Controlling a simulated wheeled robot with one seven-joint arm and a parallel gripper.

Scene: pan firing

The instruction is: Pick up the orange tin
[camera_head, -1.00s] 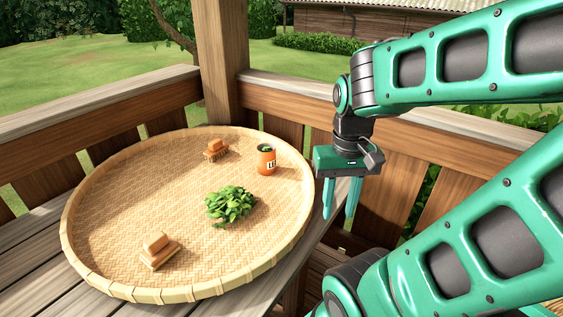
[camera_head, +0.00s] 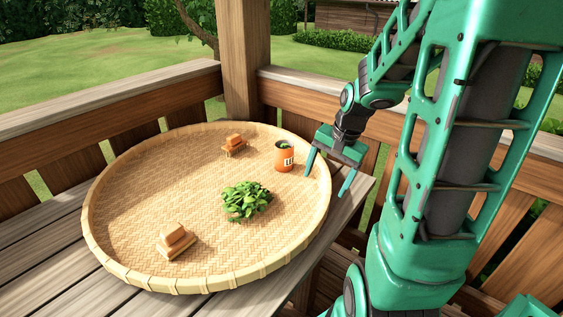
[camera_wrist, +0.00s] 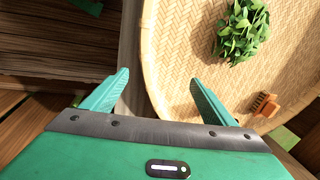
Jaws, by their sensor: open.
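The orange tin (camera_head: 284,158) stands upright near the right rim of the round woven tray (camera_head: 140,190) in the head view. It has a white label with dark marks and something green at its open top. My gripper (camera_head: 325,183) is open and empty, just right of the tin at the tray's right rim, with its fingers tilted downward. In the wrist view, my gripper (camera_wrist: 159,76) has its left finger outside the tray's rim and its right finger over the tray. I cannot make out the tin in the wrist view; the gripper may hide it.
A leafy green bunch (camera_head: 245,200) lies on the tray left of the tin. A wooden block on a small stand (camera_head: 235,145) is behind, and another (camera_head: 173,242) is in front. The tray rests on a plank bench (camera_head: 40,240). A wooden railing (camera_head: 300,85) stands behind.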

